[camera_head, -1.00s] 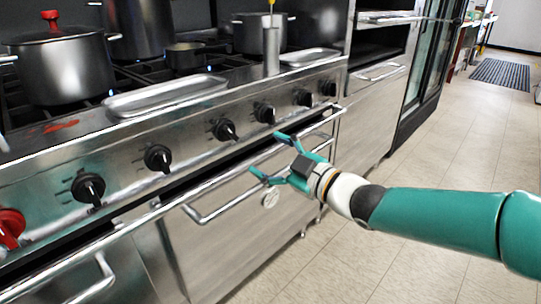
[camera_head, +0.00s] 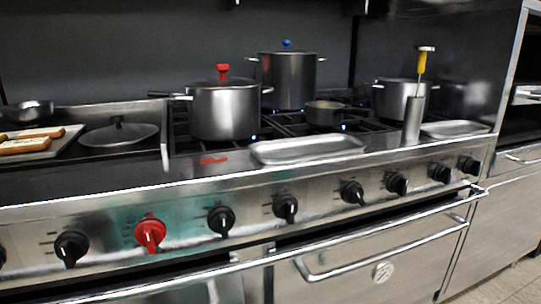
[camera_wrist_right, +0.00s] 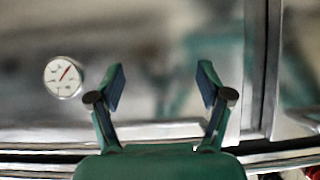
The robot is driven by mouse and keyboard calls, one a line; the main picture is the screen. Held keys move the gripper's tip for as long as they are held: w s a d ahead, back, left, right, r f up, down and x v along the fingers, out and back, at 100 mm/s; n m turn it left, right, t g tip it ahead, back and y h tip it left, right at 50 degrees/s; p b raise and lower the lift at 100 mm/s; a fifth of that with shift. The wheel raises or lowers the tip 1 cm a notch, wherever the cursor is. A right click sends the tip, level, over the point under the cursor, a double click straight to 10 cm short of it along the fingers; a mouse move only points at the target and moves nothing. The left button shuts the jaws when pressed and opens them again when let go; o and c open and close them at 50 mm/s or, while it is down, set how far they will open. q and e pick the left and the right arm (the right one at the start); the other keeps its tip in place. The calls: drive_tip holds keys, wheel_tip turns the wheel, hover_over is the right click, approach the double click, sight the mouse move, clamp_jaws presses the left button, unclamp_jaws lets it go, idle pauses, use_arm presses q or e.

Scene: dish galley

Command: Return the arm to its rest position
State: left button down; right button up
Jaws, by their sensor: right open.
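My right gripper (camera_wrist_right: 162,87) shows in the right wrist view. Its two teal fingers with dark pads stand wide apart, with nothing between them. It faces a blurred steel oven front, with a round dial gauge (camera_wrist_right: 63,77) to the left and a handle bar (camera_wrist_right: 40,152) low in the picture. Neither of my arms shows in the head view now, so the rest of the right arm is hidden. My left gripper is in no view.
In the head view the range's knob panel and long front rail (camera_head: 370,232) run across the front. On top stand a red-knobbed pot (camera_head: 225,112), a blue-knobbed pot (camera_head: 287,80), a steel tray (camera_head: 307,149) and a utensil holder (camera_head: 413,120). Floor (camera_head: 515,285) shows at lower right.

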drive_tip(key=s+a+f+m+g, duration=0.3)
drive_tip(key=s+a+f+g, duration=0.15)
drive_tip(key=s+f, duration=0.75)
drive_tip(key=s+a+f+m+g, duration=0.3)
drive_tip(key=s+f+g, duration=0.3)
drive_tip(key=s+f, duration=0.6)
wheel_tip(320, 180, up, 35)
drive_tip(key=p, duration=3.5)
drive_tip(key=shift+f, duration=0.2)
drive_tip(key=shift+w, duration=0.1)
